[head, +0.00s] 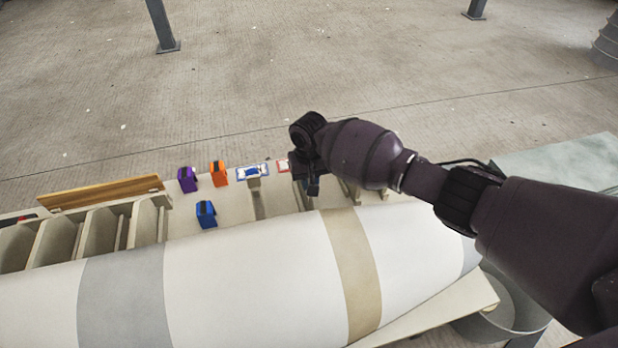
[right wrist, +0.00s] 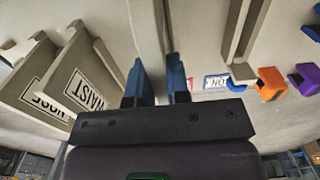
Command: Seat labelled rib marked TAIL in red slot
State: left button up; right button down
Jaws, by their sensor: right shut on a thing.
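My right gripper (head: 312,186) is over the mould's far side in the head view. In the right wrist view its blue fingers (right wrist: 156,85) are shut on a pale grey rib (right wrist: 147,38). No label shows on this rib, so I cannot read whether it is TAIL. The red-framed slot marker (head: 283,166) is just left of the gripper, partly covered by it. It shows as a red edge right of the fingers in the wrist view (right wrist: 193,84). Whether the rib touches the slot is hidden. My left gripper is not in view.
Ribs marked WAIST (right wrist: 92,88) and NOSE (right wrist: 50,95) stand left of the fingers. A blue-framed marker (head: 241,173) neighbours the red one. Purple (head: 187,179), orange (head: 218,173) and blue (head: 206,214) blocks sit farther left. The large white mould (head: 240,275) fills the front.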

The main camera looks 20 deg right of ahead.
jog(key=shift+f, duration=0.6)
jog(key=c, duration=1)
grip_release()
notch_tip(320, 180, up, 10)
jog(key=p, duration=0.3)
jog(key=shift+r, duration=0.45)
